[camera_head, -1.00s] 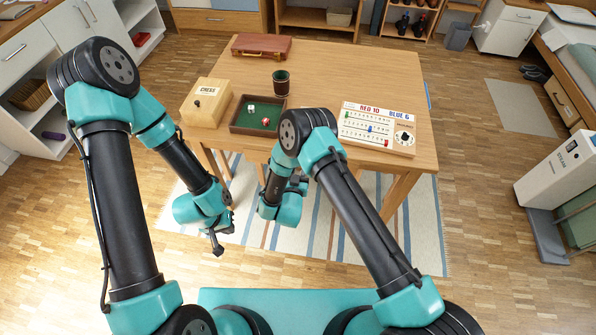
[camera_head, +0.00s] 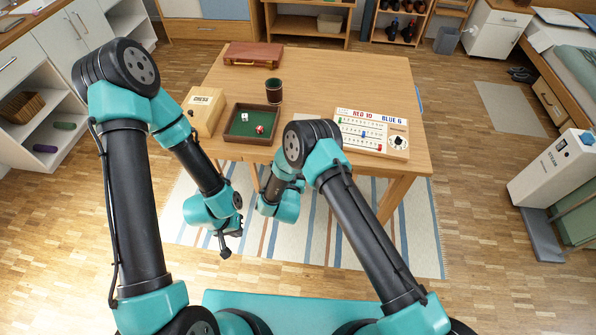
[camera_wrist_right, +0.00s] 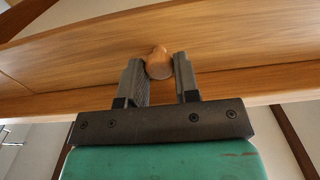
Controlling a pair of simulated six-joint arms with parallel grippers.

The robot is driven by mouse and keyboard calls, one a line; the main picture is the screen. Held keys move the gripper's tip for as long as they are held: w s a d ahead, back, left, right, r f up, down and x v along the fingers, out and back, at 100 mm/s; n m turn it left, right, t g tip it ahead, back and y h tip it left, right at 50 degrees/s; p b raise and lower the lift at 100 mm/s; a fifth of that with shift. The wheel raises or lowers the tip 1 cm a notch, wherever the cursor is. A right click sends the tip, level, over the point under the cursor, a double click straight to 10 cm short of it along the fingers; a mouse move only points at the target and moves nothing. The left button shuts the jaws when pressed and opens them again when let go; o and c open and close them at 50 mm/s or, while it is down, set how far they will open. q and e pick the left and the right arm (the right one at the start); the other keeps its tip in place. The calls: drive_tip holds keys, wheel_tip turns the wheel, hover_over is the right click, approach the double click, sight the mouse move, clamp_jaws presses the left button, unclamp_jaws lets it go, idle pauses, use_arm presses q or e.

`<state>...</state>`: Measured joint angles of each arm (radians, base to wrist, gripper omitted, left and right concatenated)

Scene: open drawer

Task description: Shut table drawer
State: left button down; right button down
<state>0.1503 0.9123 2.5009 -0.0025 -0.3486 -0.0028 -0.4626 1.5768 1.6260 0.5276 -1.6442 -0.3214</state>
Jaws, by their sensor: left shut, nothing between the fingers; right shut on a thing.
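The wooden table (camera_head: 330,75) stands ahead, and its drawer is hidden behind my right arm in the head view. In the right wrist view a wooden drawer front (camera_wrist_right: 230,50) with a round wooden knob (camera_wrist_right: 158,66) fills the upper part. My right gripper (camera_wrist_right: 160,72) has its two dark fingers on either side of the knob and is shut on it. How far the drawer stands out cannot be told. My left gripper (camera_head: 229,246) is shut and empty, low in front of the table, over the striped rug.
On the table are a chess box (camera_head: 203,110), a green-lined dice tray (camera_head: 250,136), a dark cup (camera_head: 273,91), a brown case (camera_head: 256,54) and a scoreboard (camera_head: 372,132). A striped rug (camera_head: 400,235) lies below.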

drive_tip(key=c, duration=0.9)
unclamp_jaws()
drive_tip(key=shift+w, duration=0.15)
drive_tip(key=s, duration=1.1)
drive_tip(key=s+a, duration=0.1)
drive_tip(key=s, duration=0.5)
drive_tip(key=shift+s, duration=0.2)
